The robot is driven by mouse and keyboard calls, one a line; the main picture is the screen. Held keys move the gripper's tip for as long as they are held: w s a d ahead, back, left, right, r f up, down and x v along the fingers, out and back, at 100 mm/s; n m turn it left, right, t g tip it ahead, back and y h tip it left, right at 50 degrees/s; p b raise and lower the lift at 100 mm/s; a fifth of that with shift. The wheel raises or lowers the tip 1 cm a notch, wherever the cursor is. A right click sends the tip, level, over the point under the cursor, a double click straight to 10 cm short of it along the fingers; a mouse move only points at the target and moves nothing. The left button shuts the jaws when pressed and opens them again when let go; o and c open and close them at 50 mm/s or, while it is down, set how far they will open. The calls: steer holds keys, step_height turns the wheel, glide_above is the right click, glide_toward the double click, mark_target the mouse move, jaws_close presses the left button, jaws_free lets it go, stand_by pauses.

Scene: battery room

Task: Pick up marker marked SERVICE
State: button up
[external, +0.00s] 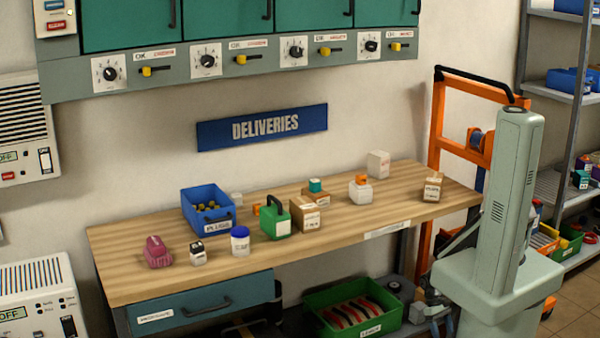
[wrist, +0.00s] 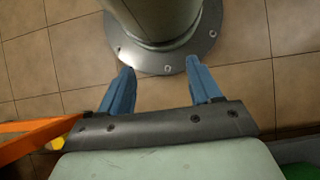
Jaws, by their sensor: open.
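I cannot make out a marker or the word SERVICE in either view. Small labelled items stand on the wooden workbench (external: 130,240), with print mostly too small to read. Among them are a small white block with a dark top (external: 198,254), a white jar with a blue lid (external: 240,241) and a white bottle with an orange cap (external: 360,190). My gripper (wrist: 160,66) is open and empty in the wrist view. Its two blue fingers are apart above the tiled floor, beside a round bolted base plate. It is away from the items on the bench.
A blue PLUGS bin (external: 226,227), pink object (external: 157,252), green container (external: 275,222) and cardboard box (external: 306,214) crowd the bench's middle and left. A cardboard box (external: 433,188) stands at right. An orange frame (external: 436,130) rises behind. A green bin (external: 330,305) sits below.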

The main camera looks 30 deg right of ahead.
steer(key=shift+o, duration=0.9)
